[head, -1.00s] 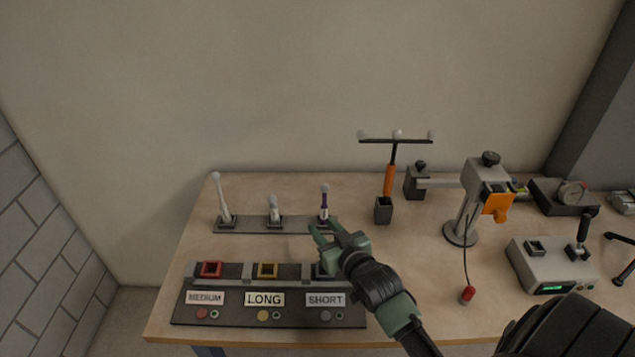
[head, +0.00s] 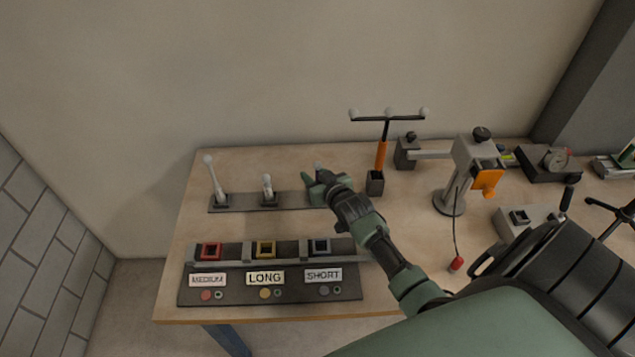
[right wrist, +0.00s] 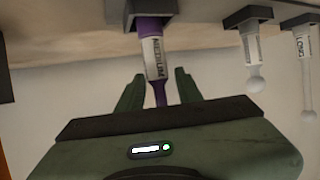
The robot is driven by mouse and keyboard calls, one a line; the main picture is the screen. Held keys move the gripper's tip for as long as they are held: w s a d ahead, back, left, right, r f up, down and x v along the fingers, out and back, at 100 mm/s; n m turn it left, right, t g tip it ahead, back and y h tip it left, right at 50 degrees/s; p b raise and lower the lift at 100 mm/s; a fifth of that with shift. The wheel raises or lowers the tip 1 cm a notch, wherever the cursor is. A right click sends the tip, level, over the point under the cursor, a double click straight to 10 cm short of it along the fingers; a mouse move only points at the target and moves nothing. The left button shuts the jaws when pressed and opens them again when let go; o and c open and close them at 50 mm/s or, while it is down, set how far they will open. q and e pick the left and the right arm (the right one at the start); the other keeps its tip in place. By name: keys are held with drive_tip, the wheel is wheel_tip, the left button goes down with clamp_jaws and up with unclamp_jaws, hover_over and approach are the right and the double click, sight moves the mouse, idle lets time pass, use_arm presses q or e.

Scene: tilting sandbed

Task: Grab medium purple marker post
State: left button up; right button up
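The medium purple marker post (right wrist: 152,58) shows in the right wrist view, labelled MEDIUM, standing in a dark socket. In the head view it is mostly hidden by my right gripper (head: 313,186). In the right wrist view my right gripper (right wrist: 159,78) is open, with a green finger on each side of the post and a gap showing beside it. Two white posts, the nearer (head: 267,187) short-looking and the other (head: 215,182) taller and tilted, stand in the same rack (head: 290,200). My left gripper is not in view.
An orange-handled T-shaped tool (head: 381,155) in a holder and a clamp stand (head: 448,203) are close on the right. Table between rack and board is clear.

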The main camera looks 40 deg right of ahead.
drive_tip(key=shift+w+f, duration=0.1)
drive_tip(key=shift+w, duration=0.15)
drive_tip(key=shift+c, duration=0.2)
clamp_jaws()
